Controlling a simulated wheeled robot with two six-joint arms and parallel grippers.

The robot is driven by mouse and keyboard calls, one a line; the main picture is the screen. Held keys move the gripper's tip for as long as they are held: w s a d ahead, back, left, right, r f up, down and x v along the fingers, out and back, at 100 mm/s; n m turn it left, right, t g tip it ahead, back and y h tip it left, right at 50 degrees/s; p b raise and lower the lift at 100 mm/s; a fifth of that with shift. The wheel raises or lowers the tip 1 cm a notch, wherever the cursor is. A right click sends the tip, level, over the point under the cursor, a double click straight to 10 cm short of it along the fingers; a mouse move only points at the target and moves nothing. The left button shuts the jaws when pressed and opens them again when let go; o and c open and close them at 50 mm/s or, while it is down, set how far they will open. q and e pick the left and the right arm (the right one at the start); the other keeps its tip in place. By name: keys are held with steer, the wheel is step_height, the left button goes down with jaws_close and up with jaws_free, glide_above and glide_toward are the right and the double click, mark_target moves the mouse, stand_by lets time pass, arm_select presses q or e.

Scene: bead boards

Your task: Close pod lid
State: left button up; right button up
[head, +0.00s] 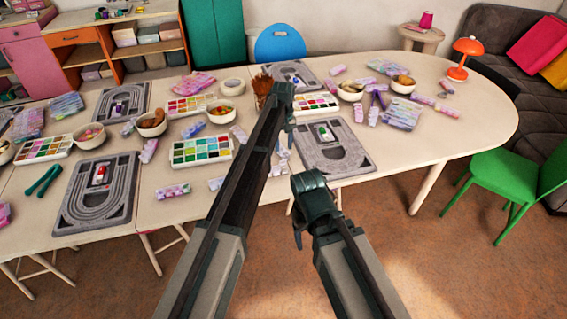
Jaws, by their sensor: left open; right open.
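No pod lid can be made out for certain. A grey bead board (350,155) lies near the table's front edge with a small green-and-white item (323,133) on it. Another grey bead board (70,205) at the left bears a small red-and-white item (101,174). My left gripper (291,135) is open, reaching over the table just left of the right-hand board; its arm covers part of the tabletop. My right gripper (298,237) is open and empty, lower in the picture, in front of the table edge.
Paint palettes (202,150), bowls (221,112) and several small packets crowd the long table (450,135). An orange lamp (466,55) stands at its right end. A green chair (507,178) is at the right. The table's right front is fairly clear.

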mark_target(283, 162)
arm_select(q)
step_height(283, 162, down, 6)
steer(key=b, duration=0.4)
steer(key=shift+r+b, duration=0.1)
steer(key=shift+b, duration=0.25)
jaws_close()
